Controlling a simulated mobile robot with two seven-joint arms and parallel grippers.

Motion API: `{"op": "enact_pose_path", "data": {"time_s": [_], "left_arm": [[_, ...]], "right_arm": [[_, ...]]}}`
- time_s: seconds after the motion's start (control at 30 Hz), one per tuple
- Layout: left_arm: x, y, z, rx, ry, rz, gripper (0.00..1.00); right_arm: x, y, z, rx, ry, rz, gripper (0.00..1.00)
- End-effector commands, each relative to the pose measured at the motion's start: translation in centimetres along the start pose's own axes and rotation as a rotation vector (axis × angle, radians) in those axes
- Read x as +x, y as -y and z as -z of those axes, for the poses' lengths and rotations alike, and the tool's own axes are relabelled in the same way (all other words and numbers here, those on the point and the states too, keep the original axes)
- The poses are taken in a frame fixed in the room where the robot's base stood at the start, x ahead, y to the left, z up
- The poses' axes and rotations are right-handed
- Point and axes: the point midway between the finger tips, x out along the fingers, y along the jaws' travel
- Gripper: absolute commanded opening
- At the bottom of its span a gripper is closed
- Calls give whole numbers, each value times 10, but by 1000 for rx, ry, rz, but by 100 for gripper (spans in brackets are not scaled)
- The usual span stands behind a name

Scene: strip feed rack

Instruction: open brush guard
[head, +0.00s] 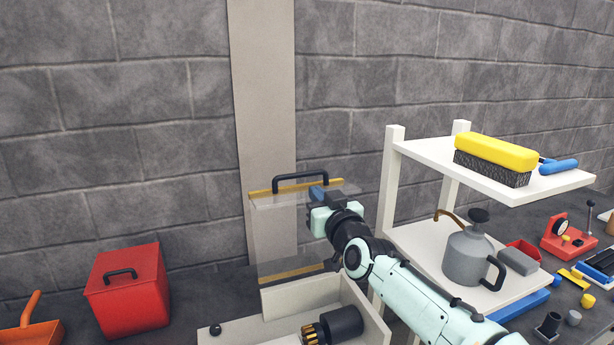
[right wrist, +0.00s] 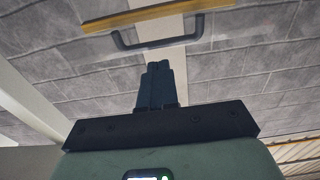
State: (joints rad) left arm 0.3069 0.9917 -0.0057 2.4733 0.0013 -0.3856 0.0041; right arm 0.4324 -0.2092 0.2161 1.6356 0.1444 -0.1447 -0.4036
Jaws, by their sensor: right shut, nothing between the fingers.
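The brush guard (head: 275,235) is a clear upright panel with yellow strips along its top and bottom edges. A black bar handle (head: 300,177) sits on its top strip. It stands behind a pale box that holds a black roller (head: 341,323) with golden bristles. My right gripper (head: 317,192) is shut and empty, just below the right end of the handle in the head view. In the right wrist view the shut fingers (right wrist: 157,75) point toward the handle (right wrist: 158,40), with a visible gap between them. My left gripper is out of view.
A white shelf (head: 420,150) stands right of the guard, with a yellow brush (head: 495,153) on top and a grey can (head: 468,255) below. A red box (head: 128,290) and an orange dustpan (head: 30,332) are at left. A beige post (head: 265,90) rises behind.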

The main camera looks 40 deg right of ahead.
Motion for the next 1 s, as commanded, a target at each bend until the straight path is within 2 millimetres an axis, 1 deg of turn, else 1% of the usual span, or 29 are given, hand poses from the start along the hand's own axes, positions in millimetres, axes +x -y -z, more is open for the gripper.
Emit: {"op": "enact_pose_path", "data": {"time_s": [0.03, 0.2, 0.3, 0.4, 0.53, 0.87, 1.0], "left_arm": [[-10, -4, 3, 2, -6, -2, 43], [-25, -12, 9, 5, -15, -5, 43], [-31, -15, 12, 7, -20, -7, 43], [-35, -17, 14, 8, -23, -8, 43], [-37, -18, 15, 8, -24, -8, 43], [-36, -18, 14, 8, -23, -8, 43], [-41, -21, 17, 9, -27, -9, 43]], "right_arm": [[14, 0, 3, 3, 1, 0, 0], [46, -1, 4, 3, 0, -1, 0], [59, 0, 3, 2, -1, 0, 0], [67, 0, 3, 2, -2, 1, 0], [72, 0, 1, 1, -2, 0, 0], [72, 0, 0, 1, -1, 0, 0], [77, 0, 2, 1, -1, 0, 0]]}}
